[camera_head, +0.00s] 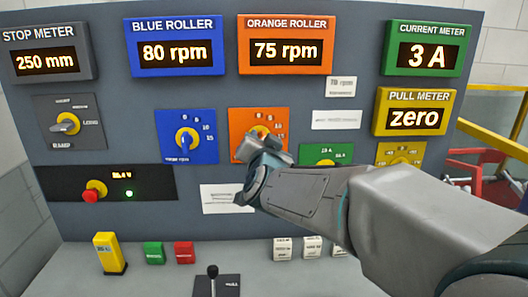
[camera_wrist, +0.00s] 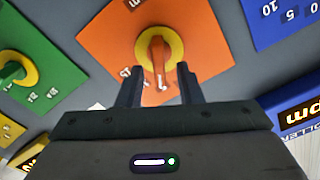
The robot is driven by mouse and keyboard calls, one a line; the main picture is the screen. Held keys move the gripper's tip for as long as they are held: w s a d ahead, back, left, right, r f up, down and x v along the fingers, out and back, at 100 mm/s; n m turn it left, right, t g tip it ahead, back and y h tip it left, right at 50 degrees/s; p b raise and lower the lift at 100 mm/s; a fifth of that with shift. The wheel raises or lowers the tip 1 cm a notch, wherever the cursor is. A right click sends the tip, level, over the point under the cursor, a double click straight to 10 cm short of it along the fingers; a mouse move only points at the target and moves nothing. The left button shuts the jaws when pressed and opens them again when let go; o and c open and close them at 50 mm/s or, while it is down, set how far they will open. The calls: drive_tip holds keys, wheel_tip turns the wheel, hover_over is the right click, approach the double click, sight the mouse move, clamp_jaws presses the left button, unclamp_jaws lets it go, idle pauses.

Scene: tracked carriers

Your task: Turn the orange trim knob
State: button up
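The orange trim knob (camera_wrist: 157,50), an orange pointer on a yellow ring, sits on an orange dial plate (camera_wrist: 105,40). In the head view the orange plate (camera_head: 237,117) is in the middle of the panel, and my arm partly hides the knob. My gripper (camera_wrist: 158,67) is open, its fingers apart with the lower part of the knob between the tips in the wrist view. I cannot tell whether either finger touches it. The orange roller display (camera_head: 285,50) reads 75 rpm.
The blue dial (camera_head: 187,137) is left of the orange one, the green dial (camera_head: 325,160) lower right. The blue roller display (camera_head: 176,52) reads 80 rpm. A red stop button (camera_head: 91,195) is lower left. A black lever (camera_head: 213,272) stands on the ledge below.

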drive_tip(key=s, duration=1.3)
drive_tip(key=shift+s, duration=0.2)
drive_tip(key=s+d+f+n+g+y+p, duration=0.25)
drive_tip(key=f+n+g, duration=0.25)
drive_tip(key=f+g, duration=0.45)
drive_tip(key=s+d+f+g+h, duration=0.2)
drive_tip(key=s+d+f+g, duration=0.3)
drive_tip(key=s+d+f, duration=0.4)
drive_tip(key=s, duration=0.3)
drive_tip(key=shift+f+n+g+p, duration=0.25)
drive_tip(key=shift+n+g+p, duration=0.05)
drive_tip(key=shift+n+g, duration=0.1)
drive_tip(key=shift+h, duration=0.25)
